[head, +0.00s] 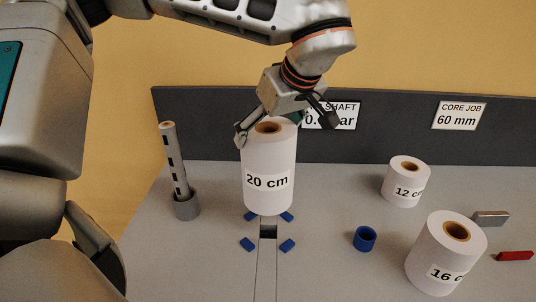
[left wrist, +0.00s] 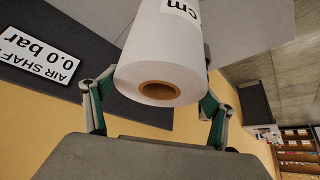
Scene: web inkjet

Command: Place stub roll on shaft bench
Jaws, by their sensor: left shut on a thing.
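A tall white roll labelled "20 cm" (head: 269,160) with a brown core stands upright in the middle of the bench in the head view. Its lower end is close to the blue blocks, and I cannot tell whether it touches the bench. My left gripper (head: 285,128) is shut on the top of this roll, with fingers on either side. In the left wrist view the roll (left wrist: 165,50) lies between the two fingers, core end facing the camera. Two shorter rolls, "12 cm" (head: 405,188) and "16 cm" (head: 440,262), stand to the right. My right gripper is not in view.
A shaft (head: 175,162) stands in a grey holder at left. Several blue blocks (head: 287,245) surround a dark slot (head: 268,232). A blue ring (head: 365,239), a grey block (head: 491,219) and a red block (head: 514,256) lie to the right. A dark back panel (head: 390,135) carries signs.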

